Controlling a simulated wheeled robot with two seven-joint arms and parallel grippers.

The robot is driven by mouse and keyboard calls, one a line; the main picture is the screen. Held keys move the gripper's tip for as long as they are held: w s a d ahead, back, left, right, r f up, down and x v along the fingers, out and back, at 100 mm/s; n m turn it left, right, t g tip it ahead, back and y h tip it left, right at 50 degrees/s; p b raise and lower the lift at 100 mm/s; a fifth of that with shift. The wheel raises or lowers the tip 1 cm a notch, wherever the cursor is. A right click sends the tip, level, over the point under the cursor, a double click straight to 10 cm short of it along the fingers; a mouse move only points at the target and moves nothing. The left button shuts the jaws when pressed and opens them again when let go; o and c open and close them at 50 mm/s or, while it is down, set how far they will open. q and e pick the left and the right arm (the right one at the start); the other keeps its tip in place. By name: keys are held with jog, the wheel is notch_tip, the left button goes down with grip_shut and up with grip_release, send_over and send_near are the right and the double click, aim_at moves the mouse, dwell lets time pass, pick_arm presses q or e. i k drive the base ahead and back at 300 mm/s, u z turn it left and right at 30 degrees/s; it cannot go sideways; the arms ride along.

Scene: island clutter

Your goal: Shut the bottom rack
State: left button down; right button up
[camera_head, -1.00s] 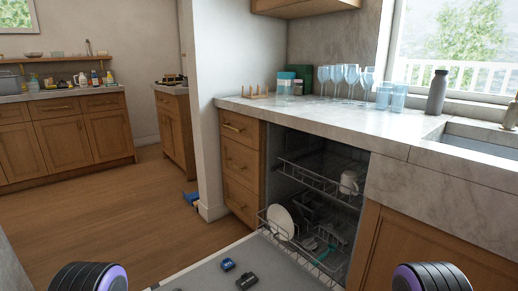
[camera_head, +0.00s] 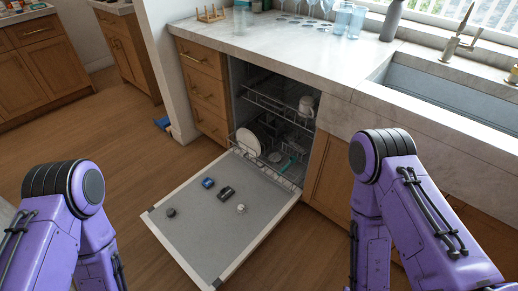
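The dishwasher's bottom rack (camera_head: 262,164) is a wire rack standing a little out of the cavity, over the inner end of the lowered door. It holds a white plate (camera_head: 248,142) and other small dishes. The upper rack (camera_head: 268,103) sits inside the cavity with a white cup (camera_head: 306,105) on it. The open dishwasher door (camera_head: 205,238) lies flat toward me. Both my purple arms show at the lower left and lower right, apart from the rack. Both grippers are outside the picture.
Several small dark objects, such as a blue one (camera_head: 208,183) and a black one (camera_head: 226,193), lie on the open door. The counter (camera_head: 270,45) above holds glasses and a dark bottle (camera_head: 391,20). A sink (camera_head: 450,95) is at right. The wooden floor (camera_head: 110,130) at left is mostly clear.

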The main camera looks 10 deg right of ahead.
aim_at(246, 154)
jog(key=u, duration=0.2)
jog(key=k, duration=0.35)
jog(key=z, duration=1.1)
jog(key=i, duration=1.1)
jog(key=u, duration=0.5)
